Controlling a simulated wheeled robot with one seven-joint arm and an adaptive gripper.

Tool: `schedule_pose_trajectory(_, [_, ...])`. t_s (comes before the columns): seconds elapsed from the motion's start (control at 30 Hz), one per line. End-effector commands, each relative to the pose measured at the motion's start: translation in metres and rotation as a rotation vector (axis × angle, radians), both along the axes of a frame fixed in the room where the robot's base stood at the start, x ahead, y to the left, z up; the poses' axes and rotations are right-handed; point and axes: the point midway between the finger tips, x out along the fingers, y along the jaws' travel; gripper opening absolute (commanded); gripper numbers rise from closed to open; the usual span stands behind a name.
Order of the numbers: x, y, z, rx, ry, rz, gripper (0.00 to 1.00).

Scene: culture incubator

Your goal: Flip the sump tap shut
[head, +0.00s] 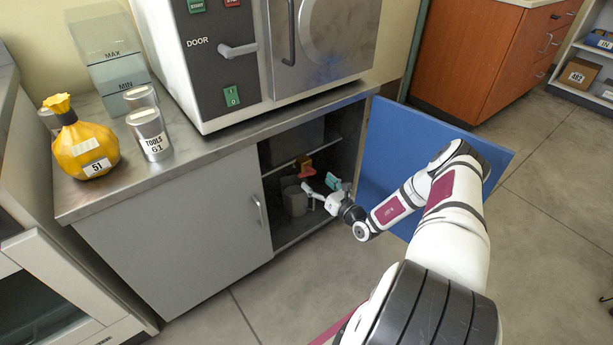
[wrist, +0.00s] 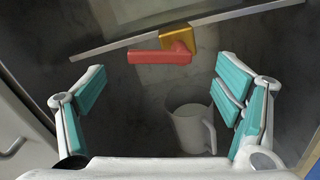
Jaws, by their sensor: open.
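The sump tap has a red lever handle (wrist: 160,57) on a brass-yellow body (wrist: 178,38). In the wrist view the lever points left, roughly level, just below a metal bar. In the head view the tap (head: 305,168) is inside the open cabinet under the incubator. My gripper (head: 318,188) is at the cabinet opening. In the wrist view its teal-padded fingers (wrist: 165,90) are wide apart and empty, with the tap ahead of them and a little above the middle. The gripper appears apart from the lever.
A grey jug (wrist: 192,128) stands below the tap inside the cabinet. The blue door (head: 390,130) stands open at right; the closed grey door (head: 175,215) bounds the left. The incubator (head: 225,60) sits above on the counter.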

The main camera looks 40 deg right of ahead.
Motion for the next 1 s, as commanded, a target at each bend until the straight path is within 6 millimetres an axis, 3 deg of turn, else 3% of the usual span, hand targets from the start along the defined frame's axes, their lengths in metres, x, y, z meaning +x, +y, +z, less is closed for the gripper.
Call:
schedule_pose_trajectory(0.1, [0.024,0.001,-0.002,-0.003,-0.002,0.003,0.84])
schedule_pose_trajectory(0.3, [0.053,0.002,-0.001,-0.003,-0.001,0.002,0.84])
schedule_pose_trajectory(0.5, [0.066,0.002,0.0,-0.001,-0.001,0.001,0.84])
schedule_pose_trajectory(0.77, [0.067,0.002,0.001,-0.001,0.0,0.001,0.84])
schedule_pose_trajectory(0.8, [0.067,0.002,0.001,-0.001,0.0,0.001,0.82])
schedule_pose_trajectory(0.87, [0.067,0.002,0.001,-0.001,0.0,0.001,0.68])
schedule_pose_trajectory(1.0, [0.067,0.002,0.001,-0.001,0.0,0.001,0.37])
